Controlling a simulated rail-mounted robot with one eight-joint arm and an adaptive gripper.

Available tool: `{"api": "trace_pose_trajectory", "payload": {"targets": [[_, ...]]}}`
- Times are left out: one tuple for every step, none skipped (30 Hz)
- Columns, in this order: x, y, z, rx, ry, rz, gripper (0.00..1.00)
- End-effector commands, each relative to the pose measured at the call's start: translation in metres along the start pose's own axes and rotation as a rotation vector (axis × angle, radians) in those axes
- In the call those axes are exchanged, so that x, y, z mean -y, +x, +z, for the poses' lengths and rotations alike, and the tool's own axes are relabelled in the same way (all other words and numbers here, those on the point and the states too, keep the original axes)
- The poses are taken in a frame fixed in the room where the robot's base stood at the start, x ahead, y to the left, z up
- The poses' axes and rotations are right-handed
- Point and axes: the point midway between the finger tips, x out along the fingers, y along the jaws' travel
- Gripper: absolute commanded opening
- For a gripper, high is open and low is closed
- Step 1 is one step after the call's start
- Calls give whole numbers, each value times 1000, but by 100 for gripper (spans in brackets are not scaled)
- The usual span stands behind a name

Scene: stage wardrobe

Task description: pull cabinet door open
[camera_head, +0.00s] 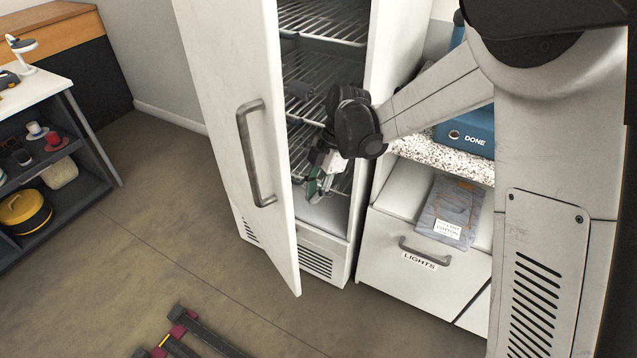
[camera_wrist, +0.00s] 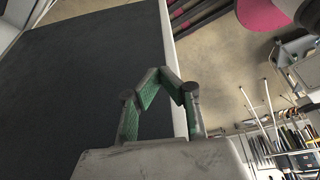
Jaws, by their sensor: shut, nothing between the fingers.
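The cabinet door (camera_head: 225,110) is a tall white panel with a grey bar handle (camera_head: 256,152) on its outer face. It stands partly open, with a gap between it and the white cabinet body (camera_head: 385,60). Wire shelves (camera_head: 322,22) show inside. My gripper (camera_head: 316,188) is in the opening, on the inner side of the door and away from the handle. In the wrist view its green fingers (camera_wrist: 160,76) are shut and empty, over the door's dark inner face near its pale edge (camera_wrist: 172,60). I cannot tell whether they touch the door.
A shelf table (camera_head: 40,100) stands at far left. Dark bars (camera_head: 190,335) lie on the floor in front; floor left of the door is clear.

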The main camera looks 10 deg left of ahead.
Motion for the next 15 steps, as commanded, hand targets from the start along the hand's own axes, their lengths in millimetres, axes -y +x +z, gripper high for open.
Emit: {"api": "trace_pose_trajectory", "payload": {"targets": [[0, 12, 0, 0, -1, 0, 0], [0, 18, 0, 0, -1, 0, 0], [0, 25, 0, 0, 0, 0, 0], [0, 30, 0, 0, 0, 0, 0], [0, 35, 0, 0, 0, 0, 0], [0, 38, -6, 0, -2, 0, 0], [0, 38, -11, 0, -3, 0, 0], [0, 40, -15, 0, -3, 0, 0], [0, 42, -20, 0, -2, 0, 0], [0, 43, -23, 0, -1, 0, 0], [0, 44, -26, 0, -2, 0, 0], [0, 45, -29, 0, -2, 0, 0], [0, 46, -31, 0, -2, 0, 0], [0, 46, -33, 0, -1, 0, 0], [0, 47, -35, 0, 0, 0, 0]]}}
